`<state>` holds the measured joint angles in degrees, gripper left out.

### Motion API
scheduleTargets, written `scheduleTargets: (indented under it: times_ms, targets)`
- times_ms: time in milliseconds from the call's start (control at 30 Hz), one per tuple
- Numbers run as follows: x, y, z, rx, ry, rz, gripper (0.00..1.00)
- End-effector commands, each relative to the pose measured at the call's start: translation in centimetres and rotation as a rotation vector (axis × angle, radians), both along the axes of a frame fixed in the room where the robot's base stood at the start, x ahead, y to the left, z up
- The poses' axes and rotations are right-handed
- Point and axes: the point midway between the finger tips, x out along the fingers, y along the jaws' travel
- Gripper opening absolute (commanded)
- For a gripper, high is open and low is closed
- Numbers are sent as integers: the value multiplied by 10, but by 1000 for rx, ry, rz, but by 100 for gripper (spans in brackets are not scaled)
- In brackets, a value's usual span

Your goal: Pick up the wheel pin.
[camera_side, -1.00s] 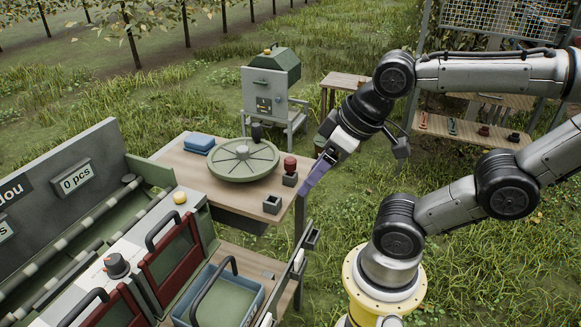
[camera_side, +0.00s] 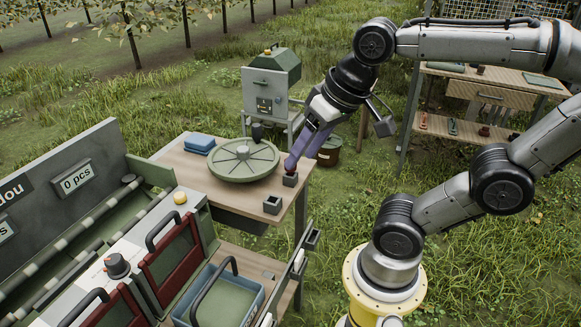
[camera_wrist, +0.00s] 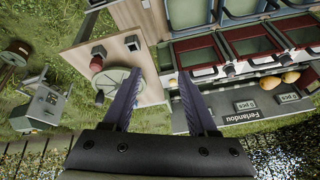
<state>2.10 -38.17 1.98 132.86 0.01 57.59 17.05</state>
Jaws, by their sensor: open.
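The wheel pin (camera_wrist: 97,63), with a red knob, stands in a small grey square holder (camera_side: 290,180) at the right of the table. In the side view my gripper's purple fingers cover most of the pin. My gripper (camera_side: 290,163) points down and left over the holder. In the wrist view my gripper (camera_wrist: 159,76) is open, with nothing between its fingers, and the pin shows to the left of the left finger. I cannot tell whether a finger touches it. The round green spoked wheel (camera_side: 243,160) lies beside the pin.
A second grey holder (camera_side: 272,204) looks empty near the table's front edge. A dark knob (camera_side: 257,132) rises behind the wheel, and blue folded cloths (camera_side: 199,143) lie at the back left. A sorting machine with red-framed bins (camera_side: 169,265) stands at the left.

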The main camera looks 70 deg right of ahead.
Motion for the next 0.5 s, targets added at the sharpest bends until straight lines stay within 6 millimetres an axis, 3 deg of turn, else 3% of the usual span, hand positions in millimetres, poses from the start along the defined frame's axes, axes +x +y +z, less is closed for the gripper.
scheduleTargets:
  times_ms: [133,267,400,500]
  targets:
    - [38,-25,16,66,78,-240,58]
    - [74,-61,18,121,161,-471,58]
    - [107,-116,3,172,256,-709,58]
    - [119,-154,-15,198,312,-827,58]
